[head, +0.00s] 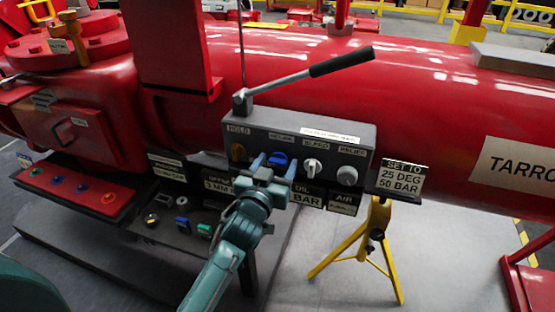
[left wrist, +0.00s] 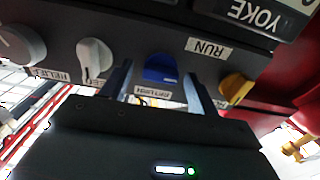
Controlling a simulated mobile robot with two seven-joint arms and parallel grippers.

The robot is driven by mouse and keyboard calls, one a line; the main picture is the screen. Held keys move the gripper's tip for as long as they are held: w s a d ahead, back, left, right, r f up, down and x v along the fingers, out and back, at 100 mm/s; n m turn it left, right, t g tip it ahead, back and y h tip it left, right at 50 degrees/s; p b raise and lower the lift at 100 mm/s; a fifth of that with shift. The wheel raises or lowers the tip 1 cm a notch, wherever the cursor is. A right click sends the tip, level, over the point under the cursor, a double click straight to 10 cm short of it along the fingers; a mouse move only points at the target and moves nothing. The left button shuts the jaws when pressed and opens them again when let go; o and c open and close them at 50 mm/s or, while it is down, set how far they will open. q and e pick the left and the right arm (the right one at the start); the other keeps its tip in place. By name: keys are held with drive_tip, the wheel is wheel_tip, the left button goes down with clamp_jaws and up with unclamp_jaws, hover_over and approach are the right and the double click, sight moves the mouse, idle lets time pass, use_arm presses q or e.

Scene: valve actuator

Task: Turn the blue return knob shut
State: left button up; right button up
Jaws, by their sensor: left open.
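The blue return knob (head: 279,160) is on the front of a grey control box (head: 290,128), below the return label. My left gripper (head: 274,166) is open in front of the box, with one finger on each side of the blue knob. In the left wrist view the blue knob (left wrist: 160,69) shows between the two spread fingers (left wrist: 157,88), with a gap on both sides. Whether the fingertips reach alongside the knob is hard to tell. My right gripper is not in view.
A yellow knob (head: 238,152) sits left of the blue one, a white knob (head: 312,167) and a grey knob (head: 347,176) to the right. A black-handled lever (head: 341,61) rises above the box. A yellow tripod (head: 374,236) with a set-to sign (head: 402,179) stands right.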

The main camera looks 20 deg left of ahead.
use_arm(q)
drive_tip(key=shift+c, duration=0.8)
drive_tip(key=c, duration=0.8)
drive_tip(key=shift+c, duration=0.2)
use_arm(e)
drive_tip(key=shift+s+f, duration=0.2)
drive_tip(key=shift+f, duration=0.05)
